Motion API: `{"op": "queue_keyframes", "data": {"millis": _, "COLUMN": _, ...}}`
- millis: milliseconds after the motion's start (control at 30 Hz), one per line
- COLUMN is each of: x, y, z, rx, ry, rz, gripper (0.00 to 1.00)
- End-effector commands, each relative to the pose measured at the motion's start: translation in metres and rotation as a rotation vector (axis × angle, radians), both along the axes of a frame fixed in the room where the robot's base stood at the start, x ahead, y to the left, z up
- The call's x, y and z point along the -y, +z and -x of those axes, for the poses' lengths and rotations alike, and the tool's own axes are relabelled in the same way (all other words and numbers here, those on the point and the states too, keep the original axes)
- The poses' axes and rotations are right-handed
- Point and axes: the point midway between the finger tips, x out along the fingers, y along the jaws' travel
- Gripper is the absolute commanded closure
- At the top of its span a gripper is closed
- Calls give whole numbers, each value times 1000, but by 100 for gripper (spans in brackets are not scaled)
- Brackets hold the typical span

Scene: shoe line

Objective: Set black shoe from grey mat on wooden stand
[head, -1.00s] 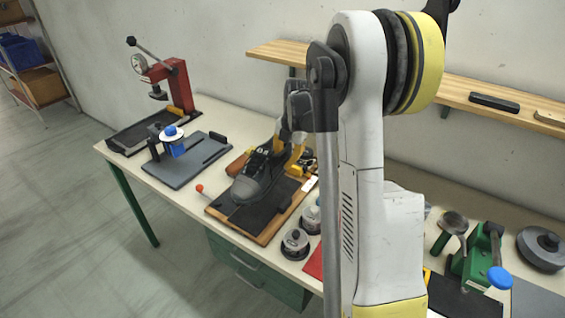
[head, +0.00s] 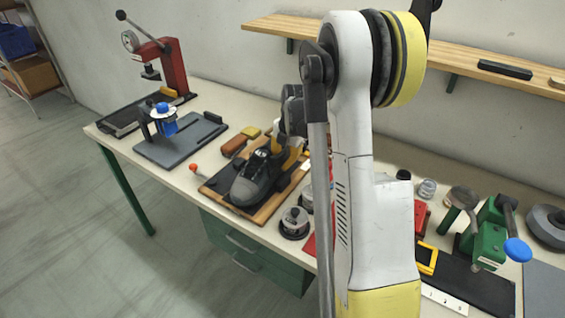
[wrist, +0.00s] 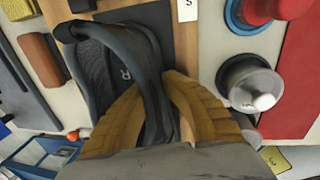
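The black shoe (head: 252,182) is over the wooden stand (head: 268,215), a board with a dark pad, its toe toward the front left. I cannot tell whether its sole rests on the pad. My gripper (head: 292,160) is at its heel end, with yellow fingers on either side of the collar. In the wrist view, the gripper (wrist: 158,100) is closed around the dark upper of the shoe (wrist: 150,75), which fills the gap between the fingers. The fingertips are partly hidden. A grey mat (head: 545,292) shows at the right edge, partly out of frame.
A grey plate (head: 170,152) with a blue-topped tool and a red press (head: 172,68) stand to the left. A green tool (head: 487,243) is farther right; a wooden shelf (head: 455,65) runs above.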

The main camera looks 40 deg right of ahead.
Motion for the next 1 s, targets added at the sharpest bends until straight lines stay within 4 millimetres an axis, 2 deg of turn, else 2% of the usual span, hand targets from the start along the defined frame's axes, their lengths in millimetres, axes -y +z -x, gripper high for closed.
{"op": "queue_keyframes", "data": {"millis": 733, "x": 0, "y": -7, "z": 0, "rx": 0, "ry": 0, "rz": 0, "gripper": 100}}
{"op": "queue_keyframes", "data": {"millis": 833, "x": 0, "y": -6, "z": 0, "rx": 0, "ry": 0, "rz": 0, "gripper": 70}}
{"op": "queue_keyframes", "data": {"millis": 1000, "x": 0, "y": -6, "z": 0, "rx": 0, "ry": 0, "rz": 0, "gripper": 69}}
